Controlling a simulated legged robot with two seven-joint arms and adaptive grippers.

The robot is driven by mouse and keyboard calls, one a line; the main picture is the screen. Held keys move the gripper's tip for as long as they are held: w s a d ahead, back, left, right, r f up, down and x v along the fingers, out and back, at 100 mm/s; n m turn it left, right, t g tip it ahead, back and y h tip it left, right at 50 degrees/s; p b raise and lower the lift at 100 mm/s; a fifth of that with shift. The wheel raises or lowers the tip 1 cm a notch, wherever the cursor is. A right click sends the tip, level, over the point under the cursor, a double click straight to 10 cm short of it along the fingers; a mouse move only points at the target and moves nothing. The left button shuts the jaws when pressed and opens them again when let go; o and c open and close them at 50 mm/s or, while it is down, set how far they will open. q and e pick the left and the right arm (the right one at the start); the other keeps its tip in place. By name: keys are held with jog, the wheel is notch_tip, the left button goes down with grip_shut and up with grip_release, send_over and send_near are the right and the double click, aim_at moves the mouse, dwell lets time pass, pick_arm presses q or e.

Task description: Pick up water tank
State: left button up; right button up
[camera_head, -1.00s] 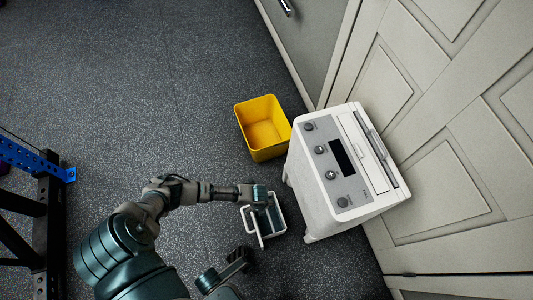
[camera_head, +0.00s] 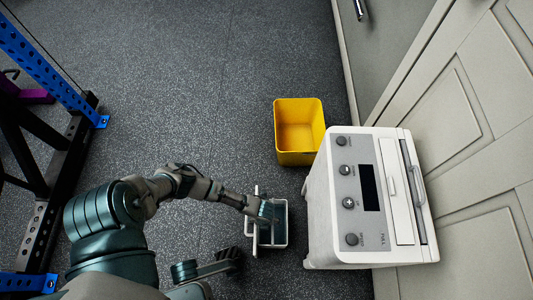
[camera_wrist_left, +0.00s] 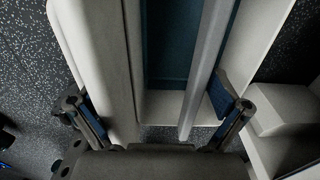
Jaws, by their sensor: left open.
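The water tank (camera_head: 284,232) is a small white-rimmed container with a dark teal inside, standing on the floor left of the white machine. A pale bar runs along its left side. My left gripper (camera_head: 266,212) is at the tank and covers part of its upper edge. In the left wrist view, my left gripper (camera_wrist_left: 158,117) is open, with fingers on either side of the tank's white edge and grey bar (camera_wrist_left: 208,65). I cannot tell whether the fingers touch the tank.
The white machine (camera_head: 334,215) with knobs and a dark display stands close right of the tank, against pale panelled cabinets (camera_head: 445,120). An open yellow bin (camera_head: 298,104) stands above the tank in the picture. A black and blue rack (camera_head: 60,160) is at left.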

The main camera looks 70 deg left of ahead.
pick_arm(q)
jog(key=shift+c, duration=0.5)
jog(key=shift+r, duration=0.1)
jog(key=c, duration=0.8)
jog(key=shift+w+a, duration=0.1)
jog(key=shift+w, duration=0.05)
jog(key=c, duration=0.6)
jog(key=shift+c, duration=0.2)
jog(key=shift+r, duration=0.1)
